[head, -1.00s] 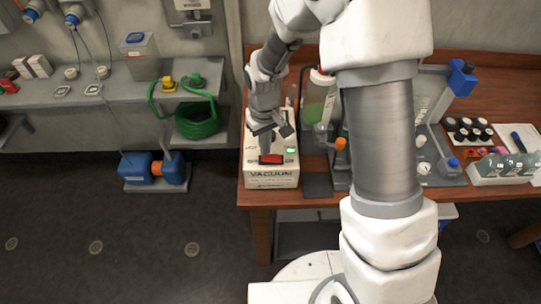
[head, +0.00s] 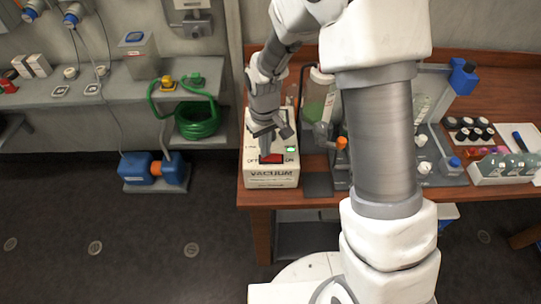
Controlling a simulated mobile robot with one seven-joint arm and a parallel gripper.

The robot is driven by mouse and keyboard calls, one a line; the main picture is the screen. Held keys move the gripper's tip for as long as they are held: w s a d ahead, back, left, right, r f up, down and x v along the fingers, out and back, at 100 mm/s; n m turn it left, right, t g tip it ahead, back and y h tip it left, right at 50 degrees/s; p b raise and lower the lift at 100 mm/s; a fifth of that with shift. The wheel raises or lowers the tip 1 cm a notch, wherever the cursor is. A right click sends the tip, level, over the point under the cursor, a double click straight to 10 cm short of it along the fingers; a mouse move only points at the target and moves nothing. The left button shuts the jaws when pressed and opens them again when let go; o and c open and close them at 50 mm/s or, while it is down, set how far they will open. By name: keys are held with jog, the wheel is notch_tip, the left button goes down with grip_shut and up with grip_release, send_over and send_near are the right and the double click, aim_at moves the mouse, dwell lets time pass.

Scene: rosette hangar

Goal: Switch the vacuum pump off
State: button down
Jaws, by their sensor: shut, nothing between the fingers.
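The vacuum pump control box (head: 271,182) is a cream box marked VACUUM, on the left end of the wooden bench. Its top carries a red rocker switch (head: 271,158) between OFF on the left and ON on the right. A small green light (head: 291,149) is lit beside the switch. My gripper (head: 266,152) points down at the switch, shut and empty, with its tips at or just above the red rocker. I cannot tell whether they touch. The gripper hides part of the box's top.
A bottle with green liquid (head: 318,100) stands right of the box, close to my arm. A grey shelf (head: 120,92) with a green hose coil (head: 197,120) is to the left. Open floor lies in front.

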jog(key=shift+f+b, duration=0.3)
jog(key=shift+f, duration=0.15)
jog(key=shift+r+p, duration=2.3)
jog(key=shift+r, duration=1.2)
jog(key=s+d+r+m+t+b, duration=0.1)
jog(key=s+d+r, duration=0.25)
jog(key=r, duration=0.45)
jog(key=s+d+r+m+t, duration=0.2)
jog(key=s+d+r, duration=0.15)
jog(key=r, duration=0.35)
jog(key=s+d+r+m+t, duration=0.1)
jog(key=s+d+r, duration=0.1)
jog(key=s, duration=0.4)
jog(key=s+d+r+m+t+b, duration=0.1)
jog(key=s+d+r, duration=0.2)
jog(key=s+r, duration=0.1)
jog(key=shift+s+d+r+m+t, duration=0.15)
jog(key=shift+s+d+m+t, duration=0.2)
jog(key=shift+s, duration=0.5)
